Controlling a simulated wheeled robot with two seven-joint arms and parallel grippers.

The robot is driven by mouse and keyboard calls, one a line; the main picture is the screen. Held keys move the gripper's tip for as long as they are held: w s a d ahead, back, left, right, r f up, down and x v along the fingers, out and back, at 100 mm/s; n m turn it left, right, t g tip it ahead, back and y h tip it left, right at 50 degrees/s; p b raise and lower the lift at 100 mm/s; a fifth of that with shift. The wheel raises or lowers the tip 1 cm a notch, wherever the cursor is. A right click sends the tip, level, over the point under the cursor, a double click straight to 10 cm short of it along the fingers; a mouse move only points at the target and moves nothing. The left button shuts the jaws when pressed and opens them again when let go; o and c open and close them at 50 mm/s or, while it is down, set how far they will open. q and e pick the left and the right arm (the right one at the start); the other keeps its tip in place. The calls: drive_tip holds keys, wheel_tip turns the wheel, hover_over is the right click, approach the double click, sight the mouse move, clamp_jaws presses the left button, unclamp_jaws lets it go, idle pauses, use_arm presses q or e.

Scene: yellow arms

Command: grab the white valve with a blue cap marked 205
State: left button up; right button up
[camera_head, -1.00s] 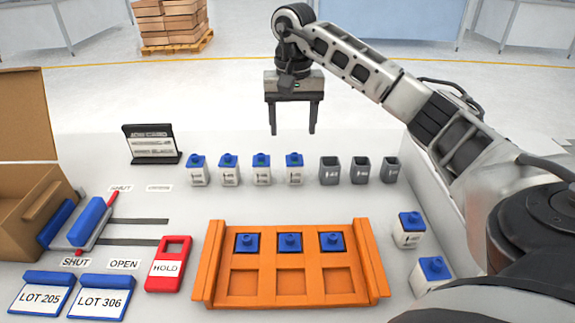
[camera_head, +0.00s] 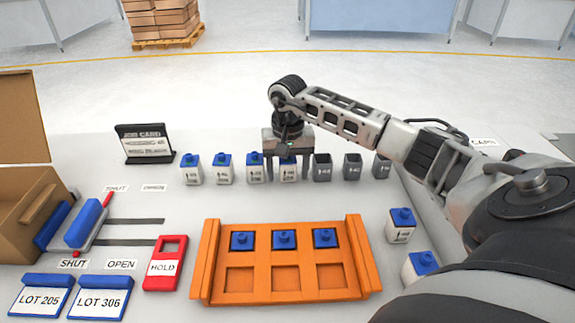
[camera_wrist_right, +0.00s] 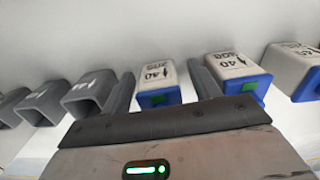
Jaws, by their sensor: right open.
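Several white valves with blue caps stand in a row at the back of the table. The rightmost of them (camera_head: 288,173) is between the fingers of my right gripper (camera_head: 288,165). In the right wrist view this valve (camera_wrist_right: 158,80) sits between the two open fingers (camera_wrist_right: 163,90), with a gap on both sides. Its label seems to read 40 over 205, but the print is small and inverted. A neighbouring valve (camera_wrist_right: 236,72) stands just outside one finger; its second line is unclear. My left gripper is not in view.
Several grey cups (camera_head: 352,168) continue the row to the right. An orange rack (camera_head: 208,262) holds blue-capped pieces in its back slots. Two more valves (camera_head: 401,225) stand at right. A job card (camera_head: 145,143), red HOLD tag (camera_head: 165,265) and cardboard box (camera_head: 28,205) are at left.

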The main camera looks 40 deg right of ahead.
drive_tip(key=shift+c, duration=0.3)
drive_tip(key=c, duration=1)
drive_tip(key=shift+r, duration=0.1)
drive_tip(key=shift+c, duration=0.2)
